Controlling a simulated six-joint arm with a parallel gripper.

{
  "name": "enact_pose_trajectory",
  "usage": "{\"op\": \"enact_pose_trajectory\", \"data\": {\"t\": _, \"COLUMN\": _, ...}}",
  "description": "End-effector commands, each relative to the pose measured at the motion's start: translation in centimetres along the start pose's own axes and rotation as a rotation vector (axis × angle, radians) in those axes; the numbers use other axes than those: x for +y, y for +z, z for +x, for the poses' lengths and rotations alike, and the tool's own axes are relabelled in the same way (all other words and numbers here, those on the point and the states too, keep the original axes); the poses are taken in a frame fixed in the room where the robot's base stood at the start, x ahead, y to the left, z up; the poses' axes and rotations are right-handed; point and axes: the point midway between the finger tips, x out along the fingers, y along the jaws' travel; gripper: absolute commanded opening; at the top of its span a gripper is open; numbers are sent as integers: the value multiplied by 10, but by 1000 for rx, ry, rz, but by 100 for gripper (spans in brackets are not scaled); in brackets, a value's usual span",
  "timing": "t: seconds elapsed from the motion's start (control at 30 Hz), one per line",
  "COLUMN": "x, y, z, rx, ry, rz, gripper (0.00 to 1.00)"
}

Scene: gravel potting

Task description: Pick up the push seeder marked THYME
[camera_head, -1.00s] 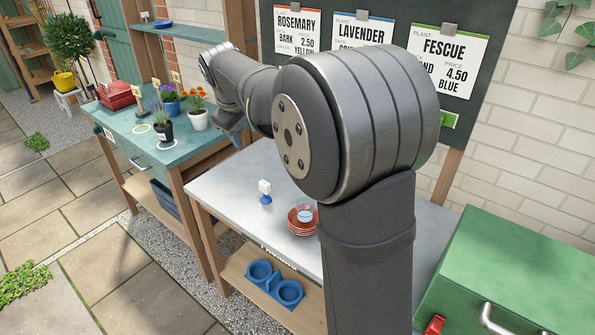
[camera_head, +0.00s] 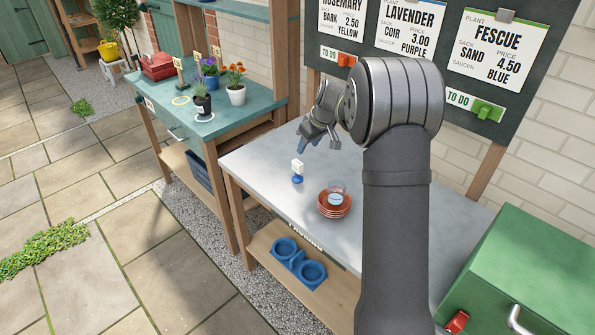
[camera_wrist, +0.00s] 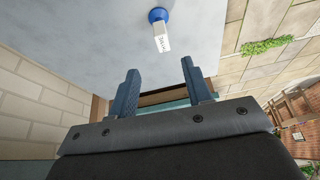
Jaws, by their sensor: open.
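A small push seeder (camera_head: 298,171) with a blue base and a white tag stands on the grey metal bench, left of the stacked saucers. In the wrist view the seeder (camera_wrist: 162,35) shows at the top, beyond the fingertips; its tag carries lettering too small to read surely. My gripper (camera_head: 318,148) is over the bench, behind and a little right of the seeder in the head view. In the wrist view my gripper (camera_wrist: 158,75) has its two blue fingers apart with nothing between them. It does not touch the seeder.
Terracotta saucers (camera_head: 334,208) with a clear cup (camera_head: 336,192) stand right of the seeder. A green box (camera_head: 540,270) is at the lower right. The green potting table (camera_head: 165,100) holds several potted plants. Blue cup holders (camera_head: 298,262) sit on the shelf below. The bench's left part is mostly clear.

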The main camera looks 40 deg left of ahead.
Motion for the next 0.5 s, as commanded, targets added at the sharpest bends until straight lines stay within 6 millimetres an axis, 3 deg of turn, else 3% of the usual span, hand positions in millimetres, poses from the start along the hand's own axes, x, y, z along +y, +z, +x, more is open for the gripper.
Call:
{"op": "enact_pose_trajectory", "data": {"t": 0.2, "x": -1, "y": 0, "z": 47, "rx": -2, "ry": -1, "rz": -2, "gripper": 45}}
{"op": "enact_pose_trajectory", "data": {"t": 0.5, "x": -1, "y": -1, "z": 71, "rx": -1, "ry": 1, "rz": -1, "gripper": 45}}
